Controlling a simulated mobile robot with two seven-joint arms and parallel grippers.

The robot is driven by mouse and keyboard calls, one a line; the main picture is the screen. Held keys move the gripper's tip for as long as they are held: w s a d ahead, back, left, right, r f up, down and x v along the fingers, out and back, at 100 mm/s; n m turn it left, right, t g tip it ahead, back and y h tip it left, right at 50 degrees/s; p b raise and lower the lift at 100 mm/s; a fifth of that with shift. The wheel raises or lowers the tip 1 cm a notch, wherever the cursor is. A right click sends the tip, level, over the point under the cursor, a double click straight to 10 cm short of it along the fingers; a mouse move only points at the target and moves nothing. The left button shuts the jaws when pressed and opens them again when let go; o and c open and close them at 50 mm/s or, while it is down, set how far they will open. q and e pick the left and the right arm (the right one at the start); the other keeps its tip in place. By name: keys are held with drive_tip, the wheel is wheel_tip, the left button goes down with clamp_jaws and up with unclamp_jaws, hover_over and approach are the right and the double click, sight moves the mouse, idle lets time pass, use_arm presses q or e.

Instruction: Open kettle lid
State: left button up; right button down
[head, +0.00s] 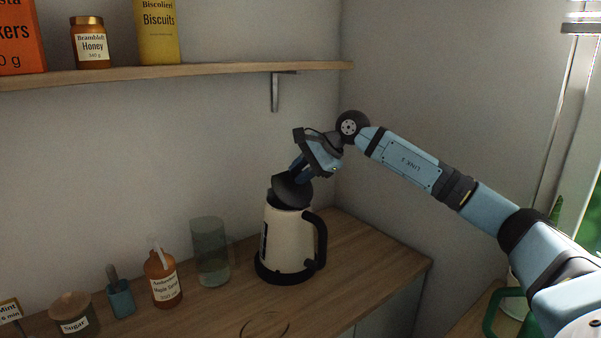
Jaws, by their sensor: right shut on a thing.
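The cream kettle (288,238) stands upright on its black base on the wooden counter, with its black handle on the right. Its dark lid (292,190) is tilted up above the kettle's top. My right gripper (297,172) reaches down from the upper right and is shut on the lid. The fingertips are partly hidden, so the exact contact is hard to see. My left gripper is not in view.
A glass pitcher (210,252), a syrup bottle (163,280), a small teal pot (121,299) and a sugar jar (73,314) stand left of the kettle. A shelf (200,70) with a honey jar (90,43) and biscuits (158,32) is above. Counter right of the kettle is clear.

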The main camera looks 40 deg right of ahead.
drive_tip(key=shift+f, duration=0.1)
idle(0.5)
drive_tip(key=c, duration=0.9)
unclamp_jaws()
drive_tip(key=shift+c, duration=0.2)
drive_tip(key=v, duration=1.4)
drive_tip(key=shift+f, duration=0.1)
